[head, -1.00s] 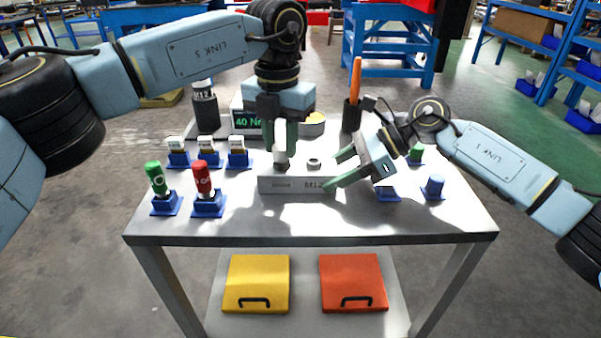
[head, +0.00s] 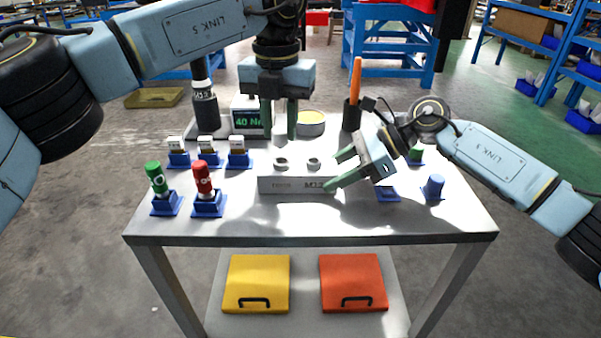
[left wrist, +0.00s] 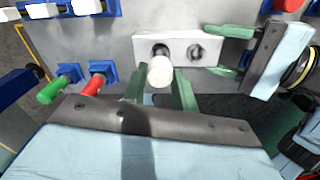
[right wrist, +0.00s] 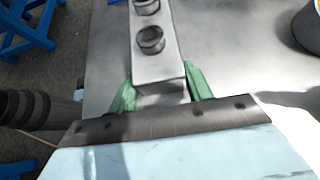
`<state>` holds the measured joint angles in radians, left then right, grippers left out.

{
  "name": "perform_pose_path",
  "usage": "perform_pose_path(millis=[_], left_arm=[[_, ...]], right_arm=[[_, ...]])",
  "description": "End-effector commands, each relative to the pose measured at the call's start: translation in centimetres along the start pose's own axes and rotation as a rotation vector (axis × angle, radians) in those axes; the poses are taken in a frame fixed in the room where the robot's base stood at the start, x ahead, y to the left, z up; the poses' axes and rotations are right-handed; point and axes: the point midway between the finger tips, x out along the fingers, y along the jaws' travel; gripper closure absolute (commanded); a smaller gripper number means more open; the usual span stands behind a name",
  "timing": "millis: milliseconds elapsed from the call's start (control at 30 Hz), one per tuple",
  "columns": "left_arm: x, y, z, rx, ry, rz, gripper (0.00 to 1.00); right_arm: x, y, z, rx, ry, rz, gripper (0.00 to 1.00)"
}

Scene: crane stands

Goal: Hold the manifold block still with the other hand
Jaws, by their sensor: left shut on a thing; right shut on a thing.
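The manifold block (head: 288,185) is a pale grey bar marked M12 lying on the table, with two round ports on top. My right gripper (head: 337,170) is shut on its right end, and in the right wrist view the green fingers flank the block (right wrist: 157,69). My left gripper (head: 279,137) is above and behind the block's left port, apart from it. In the left wrist view a white cylindrical piece (left wrist: 160,72) sits between its green fingers, in front of the block (left wrist: 178,47). In the head view this piece is hard to make out.
Green (head: 157,180) and red (head: 202,180) capped pieces stand in blue holders at the left, with several white-topped holders (head: 208,152) behind. A 40 Nm display (head: 249,122), a round tin (head: 312,122) and a dark cup (head: 352,115) are at the back. The table's front is clear.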

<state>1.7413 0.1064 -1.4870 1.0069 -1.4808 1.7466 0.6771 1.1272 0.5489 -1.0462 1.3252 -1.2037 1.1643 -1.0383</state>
Motion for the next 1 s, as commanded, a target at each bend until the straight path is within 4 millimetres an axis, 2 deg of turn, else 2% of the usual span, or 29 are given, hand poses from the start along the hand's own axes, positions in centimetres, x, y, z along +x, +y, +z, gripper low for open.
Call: perform_pose_path(millis=[367, 400, 600, 867, 1000], left_arm=[[-0.8, 0.0, 0.0, 0.001, 0.0, -0.001, 1.0], [-0.8, 0.0, 0.0, 0.001, 0.0, -0.001, 1.0], [-0.8, 0.0, 0.0, 0.001, 0.0, -0.001, 1.0], [-0.7, 0.0, 0.0, 0.001, 0.0, -0.001, 1.0], [-0.7, 0.0, 0.0, 0.001, 0.0, 0.0, 1.0]], right_arm=[[0.0, 0.1, 0.0, 0.0, 0.001, 0.002, 0.81], [0.0, 0.1, 0.0, 0.0, 0.001, 0.002, 0.47], [0.0, 0.0, 0.0, 0.0, 0.001, 0.001, 0.25], [-0.1, 0.0, 0.0, 0.0, 0.0, 0.0, 0.25], [-1.4, -0.1, -0.1, 0.0, 0.001, -0.003, 0.25]])
